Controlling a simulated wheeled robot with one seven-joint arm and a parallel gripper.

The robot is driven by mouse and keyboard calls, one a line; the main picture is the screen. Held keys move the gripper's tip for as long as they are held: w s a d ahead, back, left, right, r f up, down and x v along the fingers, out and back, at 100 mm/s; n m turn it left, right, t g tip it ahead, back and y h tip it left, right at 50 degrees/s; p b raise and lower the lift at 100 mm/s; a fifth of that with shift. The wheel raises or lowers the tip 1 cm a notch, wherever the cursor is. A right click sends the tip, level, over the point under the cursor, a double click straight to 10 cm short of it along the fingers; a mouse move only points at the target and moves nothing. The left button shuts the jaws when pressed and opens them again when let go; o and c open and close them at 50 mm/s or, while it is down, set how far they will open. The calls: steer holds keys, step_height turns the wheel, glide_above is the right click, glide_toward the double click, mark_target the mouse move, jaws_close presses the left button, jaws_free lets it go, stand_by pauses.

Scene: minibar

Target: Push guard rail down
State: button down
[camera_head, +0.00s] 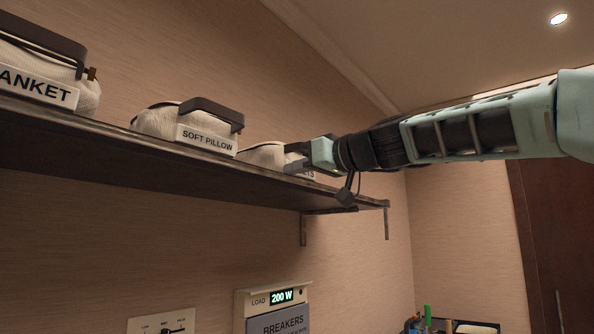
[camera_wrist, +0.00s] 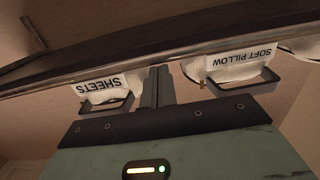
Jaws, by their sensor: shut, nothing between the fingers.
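Dark guard rails sit over the bags on a wall shelf. One rail (camera_head: 212,110) is raised above the SOFT PILLOW bag (camera_head: 160,121); it also shows in the wrist view (camera_wrist: 247,88). Another rail (camera_head: 40,38) is raised over the bag labelled "ANKET". A third, by the SHEETS bag (camera_wrist: 100,90), shows in the wrist view (camera_wrist: 107,107) and is mostly hidden by my gripper in the head view. My gripper (camera_head: 292,158) is shut and empty in front of the SHEETS bag. In the wrist view its fingers (camera_wrist: 158,82) lie between the SHEETS and SOFT PILLOW rails; contact cannot be told.
The dark shelf (camera_head: 150,165) runs along the wall with brackets at its right end. Below are a breaker box (camera_head: 275,312) reading 200 W and a dial panel (camera_head: 162,322). The space in front of the shelf is open.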

steer(key=shift+f, duration=0.25)
step_height(320, 180, up, 5)
steer(key=p, duration=0.3)
steer(key=b+v, duration=0.6)
steer(key=v, duration=0.4)
steer(key=shift+s+d+f, duration=0.25)
steer(key=shift+d, duration=0.05)
